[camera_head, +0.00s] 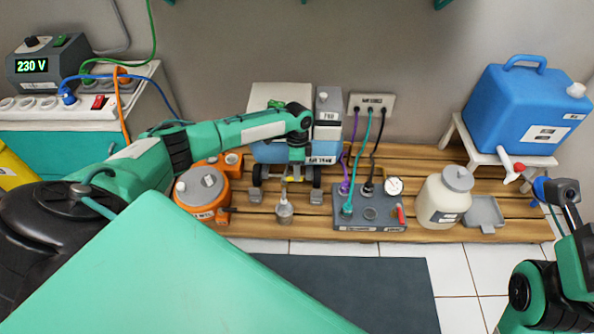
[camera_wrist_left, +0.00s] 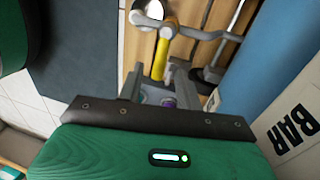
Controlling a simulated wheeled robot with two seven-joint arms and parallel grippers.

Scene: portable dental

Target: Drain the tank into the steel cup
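The tank (camera_head: 267,152) is a blue and white unit with a lettered label, standing on the wooden slatted bench. Its blue side (camera_wrist_left: 285,60) shows at the right of the left wrist view. The steel cup (camera_head: 284,214) stands on the bench in front of the tank; a round metal rim (camera_wrist_left: 148,10) shows at the top of the left wrist view. My left gripper (camera_wrist_left: 158,70) points down at the tank's front, its fingers apart on either side of a yellow stem (camera_wrist_left: 162,52); I cannot tell if they touch it. My right gripper (camera_head: 562,192) is at the right edge, its fingers unclear.
An orange pot (camera_head: 202,190) stands left of the cup. A grey box (camera_head: 370,218) with hoses and a gauge is to its right, then a cream jar (camera_head: 442,200) and a grey tray (camera_head: 484,213). A blue jug (camera_head: 520,105) sits on a white stand. A dark mat (camera_head: 350,290) lies on the floor.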

